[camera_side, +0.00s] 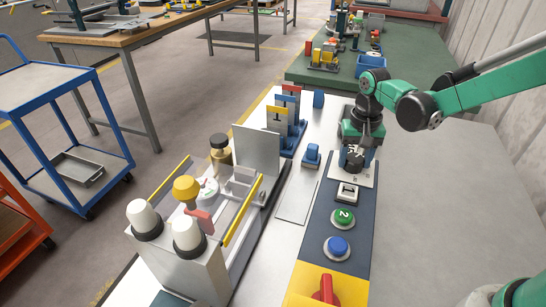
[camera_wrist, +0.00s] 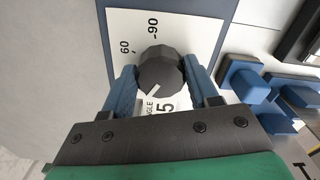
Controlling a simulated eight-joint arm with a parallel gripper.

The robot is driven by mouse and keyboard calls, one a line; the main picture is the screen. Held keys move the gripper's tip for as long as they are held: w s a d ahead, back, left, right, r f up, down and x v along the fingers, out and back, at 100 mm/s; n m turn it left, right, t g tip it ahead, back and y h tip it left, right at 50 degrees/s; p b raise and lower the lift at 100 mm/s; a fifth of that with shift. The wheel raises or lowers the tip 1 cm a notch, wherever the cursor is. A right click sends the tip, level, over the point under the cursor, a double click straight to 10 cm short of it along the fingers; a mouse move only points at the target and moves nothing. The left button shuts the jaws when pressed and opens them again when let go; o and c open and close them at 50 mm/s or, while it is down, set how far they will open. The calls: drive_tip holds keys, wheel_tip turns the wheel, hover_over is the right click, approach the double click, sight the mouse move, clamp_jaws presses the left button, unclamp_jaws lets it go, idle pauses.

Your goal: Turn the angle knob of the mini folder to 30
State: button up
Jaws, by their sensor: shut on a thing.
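The angle knob (camera_wrist: 163,66) is a dark grey faceted knob on a white dial plate (camera_wrist: 135,22) in the wrist view. Its white pointer line faces down and slightly left in that picture, towards my gripper's palm. The dial shows 60 and 90 beyond the knob; the word ANGLE and a 5 show below it, partly hidden. My gripper (camera_wrist: 161,78) has one blue finger on each side of the knob and is shut on it. In the side view my gripper (camera_side: 354,158) is down at the far end of the control panel (camera_side: 314,240) and covers most of the knob.
Along the panel are a small switch (camera_side: 347,193), a green button (camera_side: 343,217), a blue button (camera_side: 337,248) and a red knob (camera_side: 325,290). A blue block-like part (camera_side: 312,154) stands close left of my gripper. The folder (camera_side: 190,264) is further left.

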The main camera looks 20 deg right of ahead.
sight(356, 159)
drive_tip(key=shift+n, duration=1.3)
drive_tip(key=o, duration=1.3)
drive_tip(key=shift+r, duration=2.8)
